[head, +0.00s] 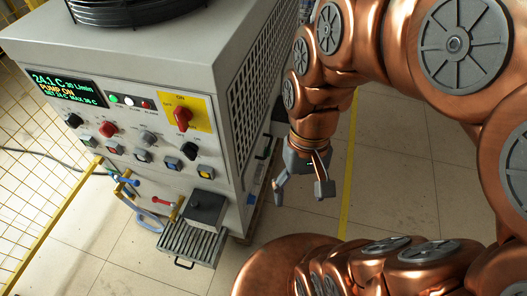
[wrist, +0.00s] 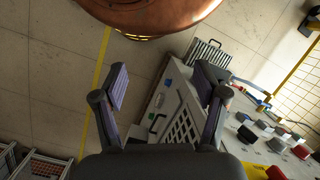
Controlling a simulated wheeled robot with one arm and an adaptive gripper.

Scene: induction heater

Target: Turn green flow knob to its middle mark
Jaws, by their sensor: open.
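The control panel (head: 125,160) is on the front of a grey cabinet at left in the head view. My gripper (head: 302,188) hangs to the right of the cabinet, pointing down, apart from the panel. It is open and empty. In the wrist view my gripper's (wrist: 163,85) two fingers are spread, with the cabinet behind the right one. I cannot pick out the green knob for certain there.
A red knob (head: 108,129), grey knob (head: 148,138) and black knob (head: 188,149) share the row. A red switch on yellow (head: 182,118) is above, and several buttons are below. A slatted tray (head: 190,243) juts out low. A yellow fence (head: 45,236) is at left. Floor is clear at right.

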